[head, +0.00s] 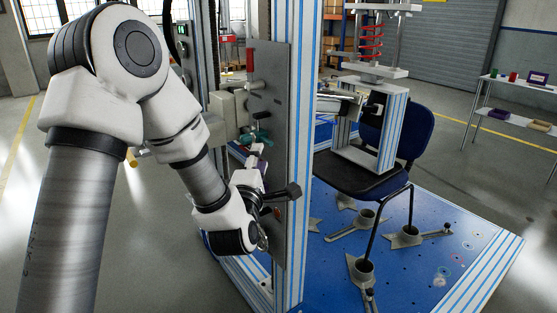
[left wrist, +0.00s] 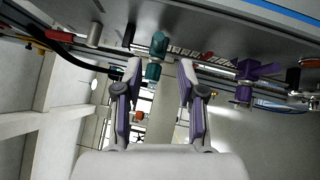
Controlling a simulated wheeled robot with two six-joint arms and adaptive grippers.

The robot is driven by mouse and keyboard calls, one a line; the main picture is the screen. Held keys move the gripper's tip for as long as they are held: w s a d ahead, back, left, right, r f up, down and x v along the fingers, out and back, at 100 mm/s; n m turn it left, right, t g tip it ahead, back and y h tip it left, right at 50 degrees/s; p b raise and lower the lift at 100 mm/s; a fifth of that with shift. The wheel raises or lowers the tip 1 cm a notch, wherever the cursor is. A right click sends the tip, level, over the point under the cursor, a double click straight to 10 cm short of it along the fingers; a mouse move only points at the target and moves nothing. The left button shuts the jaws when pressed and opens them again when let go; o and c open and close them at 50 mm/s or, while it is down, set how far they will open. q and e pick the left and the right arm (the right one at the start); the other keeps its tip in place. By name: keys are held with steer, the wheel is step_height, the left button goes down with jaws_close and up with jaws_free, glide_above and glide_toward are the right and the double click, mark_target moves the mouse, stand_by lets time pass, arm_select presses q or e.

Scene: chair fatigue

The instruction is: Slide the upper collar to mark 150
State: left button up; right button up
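A teal collar (head: 252,137) sits on the upright grey panel assembly in the head view; it also shows in the left wrist view (left wrist: 157,55). A purple collar (left wrist: 248,80) sits further right along the same rail in the left wrist view. The teal one appears to be the upper collar. My left gripper (head: 258,161) is close below the teal collar in the head view. In the left wrist view its two purple-padded fingers (left wrist: 160,85) are spread apart, with the teal collar showing between and beyond the tips. Contact is not visible. Scale numbers are not readable. My right gripper is not in view.
The grey panel (head: 270,90) and blue-white post (head: 307,60) stand just right of my left arm. A red part (head: 250,59) is high on the panel. A blue chair (head: 407,132) stands on the blue base plate (head: 470,235) at right. Floor at left is clear.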

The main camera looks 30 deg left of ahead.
mark_target(266, 138)
arm_select(q)
steer(key=p+x, duration=0.1)
steer(key=x, duration=0.7)
steer(key=shift+r, duration=0.1)
steer(key=shift+d, duration=0.15)
